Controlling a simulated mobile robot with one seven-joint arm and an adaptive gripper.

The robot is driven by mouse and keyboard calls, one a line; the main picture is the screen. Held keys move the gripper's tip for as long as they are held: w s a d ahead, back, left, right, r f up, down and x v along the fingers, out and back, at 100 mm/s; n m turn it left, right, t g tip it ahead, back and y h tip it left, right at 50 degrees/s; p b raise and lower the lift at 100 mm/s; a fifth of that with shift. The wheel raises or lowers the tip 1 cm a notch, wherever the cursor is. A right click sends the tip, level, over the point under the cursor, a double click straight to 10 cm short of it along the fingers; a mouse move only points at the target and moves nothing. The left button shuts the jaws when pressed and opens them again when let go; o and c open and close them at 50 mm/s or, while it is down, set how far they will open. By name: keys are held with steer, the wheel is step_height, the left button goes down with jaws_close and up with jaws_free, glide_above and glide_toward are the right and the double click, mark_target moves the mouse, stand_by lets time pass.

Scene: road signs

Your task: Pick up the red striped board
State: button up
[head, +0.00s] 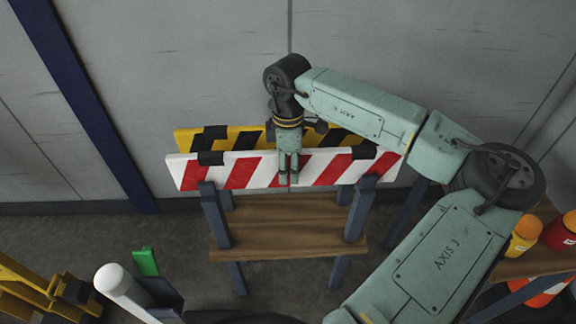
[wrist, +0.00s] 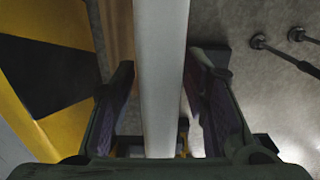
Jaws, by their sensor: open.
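The red and white striped board (head: 235,172) stands upright on a wooden stand, held at dark brackets, in the head view. In the wrist view I look down on its pale top edge (wrist: 161,70), which runs between my fingers. My gripper (head: 289,180) is over the middle of the board, pointing down, with its fingers in front of the striped face in the head view. In the wrist view my gripper (wrist: 160,105) is open, one finger on each side of the board, with gaps visible on both sides.
A yellow and black striped board (head: 245,138) stands close behind; it also shows at left in the wrist view (wrist: 60,75). The stand has a wooden shelf (head: 285,225). A green object (head: 145,262) is at left.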

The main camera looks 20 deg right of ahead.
steer(key=shift+c, duration=0.2)
jaws_close()
steer(key=shift+r, duration=0.1)
stand_by(0.6)
